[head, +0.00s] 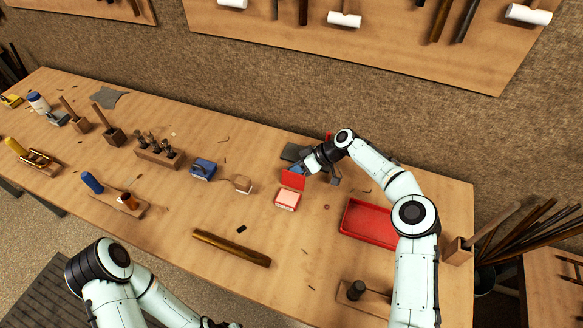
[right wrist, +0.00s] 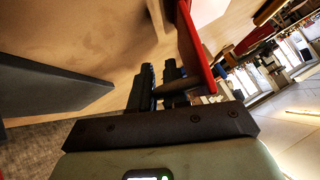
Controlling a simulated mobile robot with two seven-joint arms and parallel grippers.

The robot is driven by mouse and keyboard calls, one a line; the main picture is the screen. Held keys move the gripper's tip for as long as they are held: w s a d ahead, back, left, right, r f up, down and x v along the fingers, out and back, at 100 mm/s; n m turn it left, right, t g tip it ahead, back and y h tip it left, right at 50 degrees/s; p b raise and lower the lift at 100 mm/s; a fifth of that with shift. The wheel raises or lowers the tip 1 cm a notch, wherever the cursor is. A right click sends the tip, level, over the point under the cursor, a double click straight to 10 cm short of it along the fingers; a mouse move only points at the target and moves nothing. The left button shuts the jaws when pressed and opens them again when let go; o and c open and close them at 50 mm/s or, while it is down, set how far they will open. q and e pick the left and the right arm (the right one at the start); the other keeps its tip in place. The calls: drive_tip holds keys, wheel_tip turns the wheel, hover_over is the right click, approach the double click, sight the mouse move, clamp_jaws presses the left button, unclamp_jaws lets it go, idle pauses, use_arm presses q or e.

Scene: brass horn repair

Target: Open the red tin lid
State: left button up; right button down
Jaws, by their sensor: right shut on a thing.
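The red tin (head: 287,201) sits on the workbench right of centre, with pale pinkish contents showing in its open top. Its red lid (head: 293,179) stands raised at the tin's far edge. The lid also shows as a red plate beside the fingers in the right wrist view (right wrist: 198,48). My right gripper (head: 298,169) is just behind the lid, its fingers (right wrist: 168,84) close together and shut on the lid; the exact contact is hard to see. Of my left gripper, only a dark sliver (head: 222,324) shows at the bottom edge; its fingers cannot be made out.
A red tray (head: 369,223) lies to the right, near my right arm. A blue box (head: 203,169) and a brush-like block (head: 242,184) lie left of the tin. A brown rod (head: 231,248) lies in front. Bare bench surrounds the tin's near side.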

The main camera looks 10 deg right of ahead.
drive_tip(key=shift+s+a, duration=0.1)
idle(0.3)
drive_tip(key=c, duration=1.5)
unclamp_jaws()
drive_tip(key=v, duration=1.3)
drive_tip(key=shift+d+r, duration=0.1)
drive_tip(key=shift+d, duration=0.15)
